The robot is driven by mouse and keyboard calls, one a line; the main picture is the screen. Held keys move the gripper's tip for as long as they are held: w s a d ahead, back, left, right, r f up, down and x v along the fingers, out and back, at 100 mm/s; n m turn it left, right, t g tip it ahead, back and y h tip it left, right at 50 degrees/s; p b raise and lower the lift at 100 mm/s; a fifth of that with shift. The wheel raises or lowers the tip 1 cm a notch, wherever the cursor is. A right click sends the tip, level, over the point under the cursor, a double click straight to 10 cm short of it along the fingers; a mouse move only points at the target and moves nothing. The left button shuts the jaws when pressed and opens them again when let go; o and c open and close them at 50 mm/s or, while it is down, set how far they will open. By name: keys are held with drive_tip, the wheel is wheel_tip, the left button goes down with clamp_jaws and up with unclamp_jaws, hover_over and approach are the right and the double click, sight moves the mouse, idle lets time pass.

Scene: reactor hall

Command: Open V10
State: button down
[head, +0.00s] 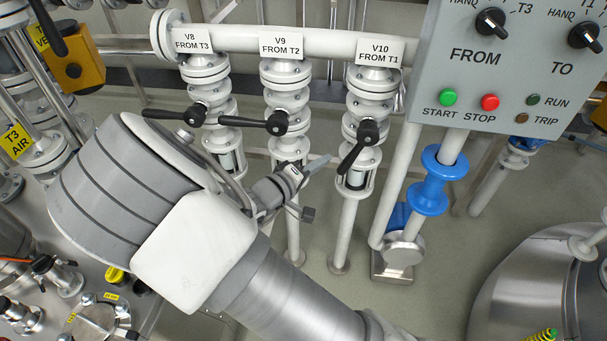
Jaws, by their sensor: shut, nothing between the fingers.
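The V10 valve sits on the right of three white vertical pipes, under its label "V10 FROM T1" (380,51). Its black lever (357,147) slants from the hub down and left, neither level nor fully along the pipe. My gripper (321,162) is shut and empty. Its tip points up and right, just left of the lever's lower end in the picture. A small gap shows between them; I cannot tell the depth. My arm hides part of the pipework on the left.
The V8 lever (170,115) and V9 lever (252,124) lie roughly level, pointing left. A grey control panel (510,70) hangs at upper right. A blue pipe fitting (432,180) stands right of V10. A steel vessel (520,275) is at lower right.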

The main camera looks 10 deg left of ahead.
drive_tip(key=shift+w+d+f+b, duration=0.1)
drive_tip(key=shift+d+f+b, duration=0.15)
drive_tip(key=shift+d, duration=0.35)
drive_tip(key=shift+w+d+f+b, duration=0.1)
drive_tip(key=shift+d+f+b, duration=0.1)
drive_tip(key=shift+d, duration=0.4)
drive_tip(key=shift+d+p, duration=0.1)
drive_tip(key=shift+p, duration=0.25)
drive_tip(key=shift+s+d+f+n+t+h+p, duration=0.1)
drive_tip(key=shift+d+f+n+t+h+p, duration=0.25)
drive_tip(key=shift+d+n+p, duration=0.25)
drive_tip(key=shift+w+d+f+n+t+h+p, duration=0.1)
drive_tip(key=shift+d+f+n+t+h+p, duration=0.25)
drive_tip(key=shift+d+n+p, duration=0.3)
drive_tip(key=shift+s+d+f+n+t+h+p, duration=0.1)
drive_tip(key=shift+d+f+n+t+h+p, duration=0.1)
drive_tip(key=shift+d+f+n+p, duration=0.4)
drive_tip(key=shift+r, duration=0.25)
